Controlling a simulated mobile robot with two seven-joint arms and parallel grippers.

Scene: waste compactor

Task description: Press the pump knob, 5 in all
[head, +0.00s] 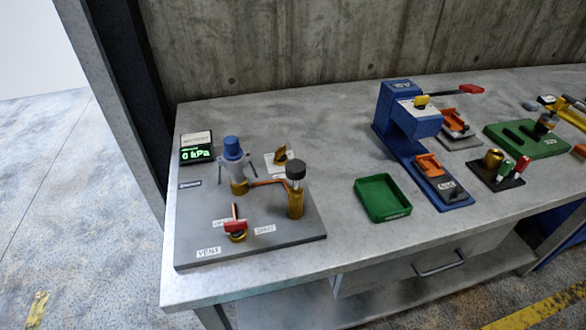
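The black pump knob (296,170) sits on top of an upright brass cylinder (295,202) at the right of a grey base plate (300,238). A copper pipe (265,183) links the cylinder to a brass fitting with a blue top (233,150). A red-handled valve (236,227) stands at the plate's front, by labels that include "VENT" (208,252). The display (197,152) at the back left reads 0 kPa in green. Neither of my grippers shows in the head view.
A green tray (382,198) sits empty right of the plate. A blue press (408,120) with a red-ended lever stands further right. Beyond it are a green slotted block (525,139) and small red and green handles (513,168). A concrete wall is behind the grey bench (340,230).

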